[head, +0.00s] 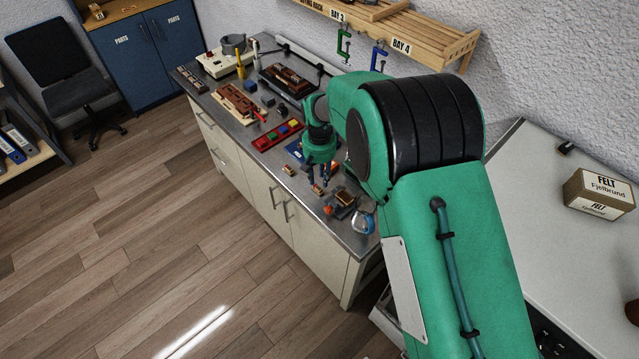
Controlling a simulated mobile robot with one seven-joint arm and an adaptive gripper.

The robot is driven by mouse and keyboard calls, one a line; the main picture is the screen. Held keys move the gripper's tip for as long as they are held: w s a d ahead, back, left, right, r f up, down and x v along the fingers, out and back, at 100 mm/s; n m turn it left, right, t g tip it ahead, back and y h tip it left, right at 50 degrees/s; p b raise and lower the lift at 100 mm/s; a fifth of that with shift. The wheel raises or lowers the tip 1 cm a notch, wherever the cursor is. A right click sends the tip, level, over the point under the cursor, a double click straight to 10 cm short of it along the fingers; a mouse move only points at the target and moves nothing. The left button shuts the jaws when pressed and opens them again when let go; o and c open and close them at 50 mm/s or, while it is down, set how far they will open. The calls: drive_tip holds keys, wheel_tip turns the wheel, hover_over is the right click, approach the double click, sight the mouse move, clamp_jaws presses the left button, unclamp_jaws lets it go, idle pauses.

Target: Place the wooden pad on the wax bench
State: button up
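My gripper (318,186) points down over the metal-topped bench (262,160), near its front right part. Its two dark fingers show a gap between them. A small tan wooden-looking piece (317,191) is at the fingertips; I cannot tell whether it is held or lies just below them. Another small tan piece (288,170) lies on the bench to the left of the gripper. Which piece is the wooden pad is too small to tell. No label marks a wax bench, so I cannot tell which surface it is.
A red tray with coloured compartments (278,135) lies left of the gripper. A small orange and dark device (341,201) and a blue-white round item (362,222) stand to its right. My arm hides part of the bench. A grey worktop with a felt box (598,193) is at right.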

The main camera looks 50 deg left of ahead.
sight(320, 189)
wheel_tip(320, 189, up, 6)
idle(0.4)
idle(0.5)
idle(0.4)
